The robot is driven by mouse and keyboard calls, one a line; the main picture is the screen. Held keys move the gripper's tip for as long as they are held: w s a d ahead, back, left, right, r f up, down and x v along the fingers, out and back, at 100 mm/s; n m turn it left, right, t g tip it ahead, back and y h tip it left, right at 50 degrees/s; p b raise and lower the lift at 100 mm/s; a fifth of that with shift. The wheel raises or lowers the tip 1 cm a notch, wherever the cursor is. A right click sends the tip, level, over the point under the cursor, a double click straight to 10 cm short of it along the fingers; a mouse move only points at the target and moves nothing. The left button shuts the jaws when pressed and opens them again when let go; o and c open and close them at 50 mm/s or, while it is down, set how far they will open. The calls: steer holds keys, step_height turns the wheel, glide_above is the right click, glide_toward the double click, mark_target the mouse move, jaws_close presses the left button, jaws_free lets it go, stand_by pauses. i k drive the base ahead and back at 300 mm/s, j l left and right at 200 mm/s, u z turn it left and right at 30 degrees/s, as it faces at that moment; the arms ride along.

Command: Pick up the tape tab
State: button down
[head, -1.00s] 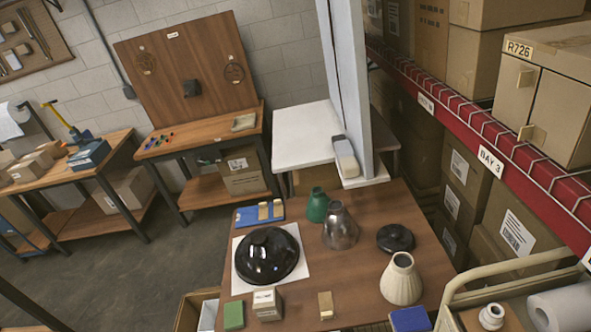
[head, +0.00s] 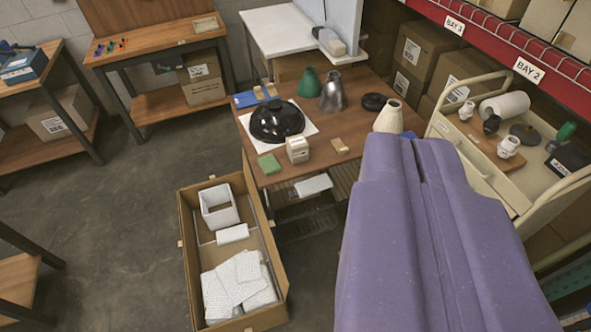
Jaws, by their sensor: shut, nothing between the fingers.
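I cannot tell for sure which thing is the tape tab. In the head view, a small tan piece (head: 340,146) lies near the front edge of the wooden table (head: 312,165). Smaller tan pieces (head: 271,89) sit on a blue pad (head: 243,99) at the table's left back. Small pale tabs (head: 180,243) also show along the edge of an open cardboard box (head: 189,270) on the floor. My gripper's fingers are not in view. A large purple part of my own body fills the lower right and hides part of the table.
The table holds a black dome (head: 277,121) on white paper, green (head: 308,82) and grey (head: 333,93) shades, a cream shade (head: 389,117), a white block (head: 297,150) and a green block (head: 269,164). A cream cart (head: 471,160) stands right. Floor (head: 110,240) at left is clear.

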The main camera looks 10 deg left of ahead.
mark_target(340, 145)
steer(key=k, duration=0.1)
steer(key=z, duration=0.3)
steer(key=i+z, duration=0.15)
steer(key=i, duration=1.1)
steer(key=i+u, duration=0.4)
steer(key=i, duration=0.35)
steer(key=i+l+u, duration=0.15)
steer(key=i+u, duration=0.3)
steer(key=i, duration=0.6)
